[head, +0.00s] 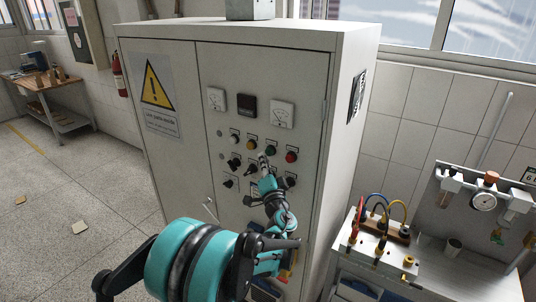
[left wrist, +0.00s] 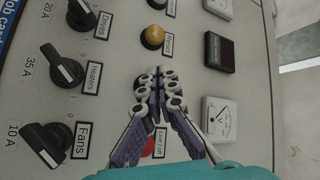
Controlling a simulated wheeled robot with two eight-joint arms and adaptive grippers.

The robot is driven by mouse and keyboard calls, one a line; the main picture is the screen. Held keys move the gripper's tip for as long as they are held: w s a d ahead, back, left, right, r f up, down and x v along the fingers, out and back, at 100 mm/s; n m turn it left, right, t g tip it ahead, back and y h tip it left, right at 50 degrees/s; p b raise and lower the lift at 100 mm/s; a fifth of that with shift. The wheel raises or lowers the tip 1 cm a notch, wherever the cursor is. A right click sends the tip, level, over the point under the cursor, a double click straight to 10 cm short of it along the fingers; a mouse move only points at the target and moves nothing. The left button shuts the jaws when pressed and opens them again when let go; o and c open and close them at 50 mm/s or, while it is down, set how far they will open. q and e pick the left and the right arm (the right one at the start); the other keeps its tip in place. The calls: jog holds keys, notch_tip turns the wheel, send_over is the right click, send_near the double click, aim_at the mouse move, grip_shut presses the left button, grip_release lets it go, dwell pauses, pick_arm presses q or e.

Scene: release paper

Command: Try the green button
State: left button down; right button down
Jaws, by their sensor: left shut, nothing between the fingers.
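The green button (head: 270,150) is on the front of the grey electrical cabinet (head: 265,75), between a yellow button (head: 251,144) and a red button (head: 291,157). My left gripper (head: 264,160) is shut and empty, its fingertips just below the green button in the head view. I cannot tell whether they touch the panel. In the left wrist view the closed fingers (left wrist: 155,85) lie between the yellow button (left wrist: 152,37) and the partly covered red button (left wrist: 148,148). They hide the green button there. My right gripper is not in view.
Black rotary knobs (head: 233,163) sit below the buttons, with meters (head: 282,114) above. A bench (head: 385,257) with cables and a gauge (head: 484,201) stands to the cabinet's right. Open floor (head: 100,190) lies to the left.

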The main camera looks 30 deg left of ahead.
pick_arm(q)
jog(key=shift+s+a, duration=0.15)
jog(key=shift+s, duration=1.1)
jog(key=shift+s+a, duration=0.1)
jog(key=shift+s, duration=1.15)
jog(key=s+d+f+n+g+h+b, duration=0.2)
jog(key=s+d+f+g+h, duration=0.25)
jog(key=s+f, duration=0.4)
jog(key=s+d+f+n+g+h+b, duration=0.25)
jog(key=s+d+f, duration=0.35)
jog(key=s, duration=0.4)
jog(key=s+d+f+g+h, duration=0.1)
jog(key=s+d+f+h, duration=0.5)
jog(key=s+d, duration=0.2)
jog(key=shift+d+f+m+g, duration=0.15)
jog(key=shift+d+m+g, duration=0.3)
jog(key=shift+d, duration=0.8)
